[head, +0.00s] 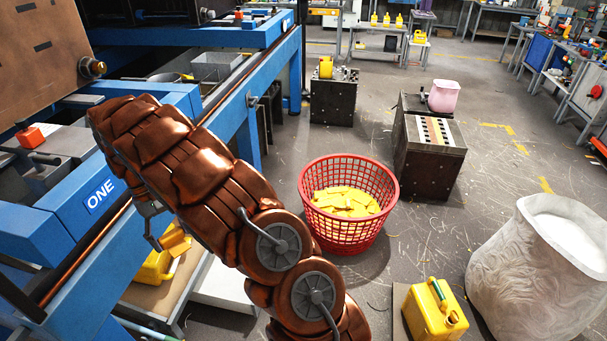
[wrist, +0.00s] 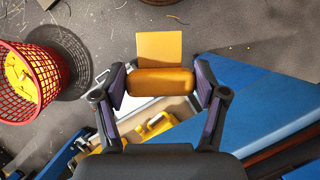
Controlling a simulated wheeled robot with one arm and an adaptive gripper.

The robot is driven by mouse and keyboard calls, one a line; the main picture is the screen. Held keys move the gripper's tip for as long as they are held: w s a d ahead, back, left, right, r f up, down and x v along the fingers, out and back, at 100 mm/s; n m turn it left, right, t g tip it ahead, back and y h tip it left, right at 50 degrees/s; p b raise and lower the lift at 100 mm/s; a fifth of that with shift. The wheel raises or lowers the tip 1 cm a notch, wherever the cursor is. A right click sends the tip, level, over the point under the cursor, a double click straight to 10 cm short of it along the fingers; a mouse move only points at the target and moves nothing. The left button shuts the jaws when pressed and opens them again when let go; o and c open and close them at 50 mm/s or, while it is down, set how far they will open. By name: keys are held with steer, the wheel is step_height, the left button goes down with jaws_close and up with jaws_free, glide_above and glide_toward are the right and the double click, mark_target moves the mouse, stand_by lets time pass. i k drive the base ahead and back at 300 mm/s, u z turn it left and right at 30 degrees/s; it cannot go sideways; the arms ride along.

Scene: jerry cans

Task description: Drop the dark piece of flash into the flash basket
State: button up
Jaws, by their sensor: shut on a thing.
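My gripper (wrist: 160,82) is shut on a dark amber piece of flash (wrist: 160,84), gripped across its thick rounded part between both fingers. A flatter, lighter orange plate (wrist: 160,47) shows just beyond it; I cannot tell if they are one piece. In the head view the piece shows as a small orange patch (head: 176,242) beside my arm, which hides most of the gripper. The red mesh flash basket (head: 345,237) stands on the floor to the right of my arm, holding many yellow pieces (head: 346,201). In the wrist view the basket (wrist: 47,85) is at the left edge, apart from the gripper.
A yellow jerry can (head: 155,268) lies below the gripper. Another yellow can (head: 435,312) and a large pale sack (head: 530,280) stand right. Dark blocks (head: 430,150) stand behind the basket. Floor between is open.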

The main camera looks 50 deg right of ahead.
mark_target(336, 204)
steer(key=z, duration=1.8)
steer(key=i, duration=2.3)
steer(key=u, duration=1.1)
